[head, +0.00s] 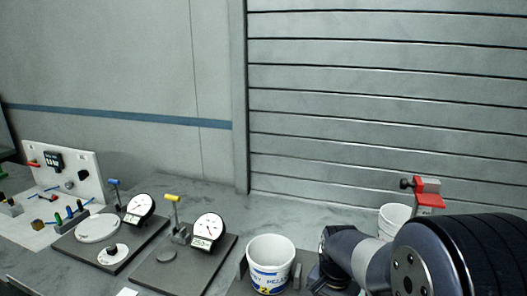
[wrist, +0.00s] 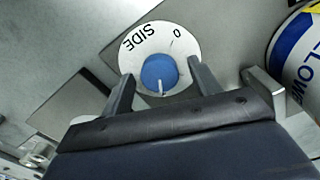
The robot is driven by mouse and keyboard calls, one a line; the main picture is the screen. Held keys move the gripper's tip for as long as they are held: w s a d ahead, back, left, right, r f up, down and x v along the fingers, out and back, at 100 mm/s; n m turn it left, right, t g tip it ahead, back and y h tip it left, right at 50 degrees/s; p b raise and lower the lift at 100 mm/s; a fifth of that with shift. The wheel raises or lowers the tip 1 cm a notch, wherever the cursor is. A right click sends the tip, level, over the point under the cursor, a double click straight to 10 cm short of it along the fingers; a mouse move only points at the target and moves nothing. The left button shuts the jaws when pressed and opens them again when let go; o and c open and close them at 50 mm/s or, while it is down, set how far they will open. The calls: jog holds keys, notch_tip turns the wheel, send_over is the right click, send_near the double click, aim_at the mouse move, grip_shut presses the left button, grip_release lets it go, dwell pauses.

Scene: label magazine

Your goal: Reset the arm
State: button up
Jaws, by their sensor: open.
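My gripper (wrist: 161,72) is open in the wrist view, with one finger on each side of a round blue knob (wrist: 157,77). Nothing is held between the fingers. The knob sits on a white dial plate (wrist: 138,48) marked "SIDE" and "0". I cannot tell whether the fingers touch the knob or stand above it. In the head view my arm fills the lower right, and my gripper cannot be made out there.
A white tub (head: 270,262) with a blue and yellow label stands left of my arm; a labelled container (wrist: 298,58) shows at the wrist view's right. A red clamp-like part (head: 428,192) and white cup (head: 394,216) stand behind my arm. Gauge stands (head: 210,228) are left.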

notch_tip(320, 180, up, 10)
notch_tip(320, 180, down, 11)
jog(key=shift+r, duration=0.15)
jog(key=shift+r+n, duration=0.2)
jog(key=shift+n, duration=0.2)
jog(key=n, duration=0.3)
jog(key=shift+n, duration=0.4)
jog(key=n+b, duration=0.1)
jog(key=n, duration=0.5)
jog(key=shift+n, duration=0.4)
jog(key=n+b, duration=0.1)
jog(key=n, duration=0.5)
jog(key=shift+n+b, duration=0.55)
jog(key=shift+n, duration=2.45)
